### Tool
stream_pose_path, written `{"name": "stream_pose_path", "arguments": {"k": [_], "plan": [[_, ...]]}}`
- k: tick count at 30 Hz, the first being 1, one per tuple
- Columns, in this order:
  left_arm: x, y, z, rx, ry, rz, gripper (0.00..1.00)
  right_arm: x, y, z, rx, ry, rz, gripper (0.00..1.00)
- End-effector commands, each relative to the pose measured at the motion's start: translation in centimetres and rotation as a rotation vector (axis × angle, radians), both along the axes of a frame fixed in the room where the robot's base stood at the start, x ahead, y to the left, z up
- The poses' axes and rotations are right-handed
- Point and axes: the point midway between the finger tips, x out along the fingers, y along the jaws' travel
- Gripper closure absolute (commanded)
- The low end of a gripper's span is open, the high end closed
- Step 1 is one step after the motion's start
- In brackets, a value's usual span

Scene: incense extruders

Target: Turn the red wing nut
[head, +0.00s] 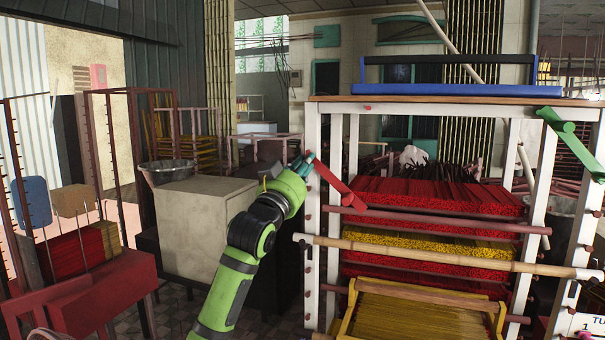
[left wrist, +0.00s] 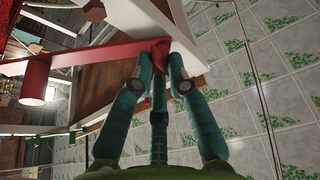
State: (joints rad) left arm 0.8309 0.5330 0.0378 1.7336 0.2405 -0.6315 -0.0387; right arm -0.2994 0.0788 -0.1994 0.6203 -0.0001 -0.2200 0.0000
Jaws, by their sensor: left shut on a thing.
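The red wing nut (head: 333,182) is on the upper left post of the white rack (head: 311,225). It is a long slanted red bar with a stubby cylinder at its lower right end. My left gripper (head: 302,163) reaches up from below and is at the upper left end of the wing nut. In the left wrist view its teal fingers (left wrist: 160,62) are shut on one end of the red wing nut (left wrist: 100,58), whose other end sticks out to the left. The fingers hide part of the gripped end. My right gripper is in neither view.
A green wing nut (head: 566,140) is on the rack's right post. A blue tray (head: 450,89) lies on the rack top. Red and yellow incense bundles (head: 430,246) fill the shelves. A bamboo pole (head: 440,256) crosses the front. A beige cabinet (head: 200,225) stands left of my arm.

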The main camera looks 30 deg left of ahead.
Motion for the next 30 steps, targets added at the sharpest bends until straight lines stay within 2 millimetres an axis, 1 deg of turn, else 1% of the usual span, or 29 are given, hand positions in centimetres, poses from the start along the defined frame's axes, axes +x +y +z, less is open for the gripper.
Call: {"name": "stream_pose_path", "arguments": {"k": [6, 15, 21, 30], "plan": [[0.02, -0.23, 0.13, -0.17, -0.044, -0.002, 1.0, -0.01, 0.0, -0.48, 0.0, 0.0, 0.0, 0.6], [0.01, -0.29, 0.29, -0.316, -0.079, -0.001, 1.0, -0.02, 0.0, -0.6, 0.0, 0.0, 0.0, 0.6], [-0.01, -0.3, 0.4, -0.356, -0.09, 0.0, 1.0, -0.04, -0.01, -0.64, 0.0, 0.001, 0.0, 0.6], [-0.05, -0.26, 0.49, -0.364, -0.095, 0.001, 1.0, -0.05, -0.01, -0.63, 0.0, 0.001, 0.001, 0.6]]}}
